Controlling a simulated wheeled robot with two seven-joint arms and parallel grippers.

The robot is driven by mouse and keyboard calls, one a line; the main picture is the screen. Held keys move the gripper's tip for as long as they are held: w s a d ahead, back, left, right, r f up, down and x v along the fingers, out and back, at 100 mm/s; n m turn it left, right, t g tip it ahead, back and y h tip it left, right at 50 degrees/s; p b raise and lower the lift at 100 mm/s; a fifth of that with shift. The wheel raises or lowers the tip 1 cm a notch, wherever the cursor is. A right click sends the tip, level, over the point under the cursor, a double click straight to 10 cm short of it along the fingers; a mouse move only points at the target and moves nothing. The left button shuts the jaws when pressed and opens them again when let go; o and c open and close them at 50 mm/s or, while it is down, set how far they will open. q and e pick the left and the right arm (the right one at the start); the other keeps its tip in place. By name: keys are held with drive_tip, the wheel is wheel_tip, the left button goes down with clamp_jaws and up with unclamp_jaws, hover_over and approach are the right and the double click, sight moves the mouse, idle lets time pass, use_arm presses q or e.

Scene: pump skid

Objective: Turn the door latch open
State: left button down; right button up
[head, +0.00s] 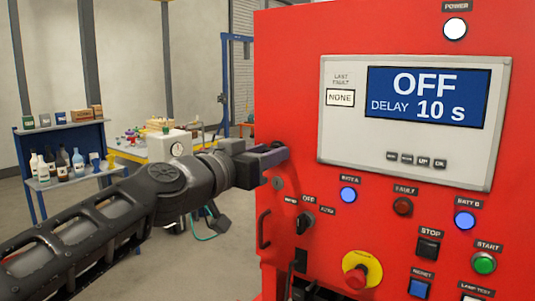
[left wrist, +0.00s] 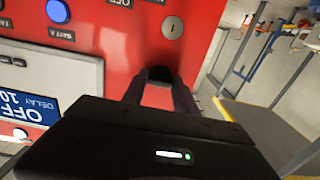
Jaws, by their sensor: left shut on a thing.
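The red control cabinet (head: 300,60) fills the right of the head view. My left gripper (head: 276,157) reaches its left edge, beside the display panel. In the left wrist view, my gripper's two fingers (left wrist: 160,92) point at the red face and are shut on a small black part, the door latch (left wrist: 160,73). The gripper hides the latch in the head view. A round metal keyhole (left wrist: 172,27) is close by on the red face; it also shows in the head view (head: 278,183).
A display panel (head: 345,140) reads OFF, DELAY 10 s. Below it are a selector switch (head: 304,223), several lamps and buttons, and a red emergency stop (head: 356,276). A black handle (head: 263,230) is on the cabinet's left side. A bottle shelf (head: 70,182) stands behind at left.

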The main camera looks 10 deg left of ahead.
use_arm(q)
drive_tip(key=shift+n, duration=0.4)
drive_tip(key=n+p, duration=0.1)
drive_tip(key=n, duration=1.6)
idle(0.4)
drive_tip(key=c, duration=1)
unclamp_jaws()
drive_tip(key=shift+o, duration=0.2)
drive_tip(key=shift+s, duration=0.1)
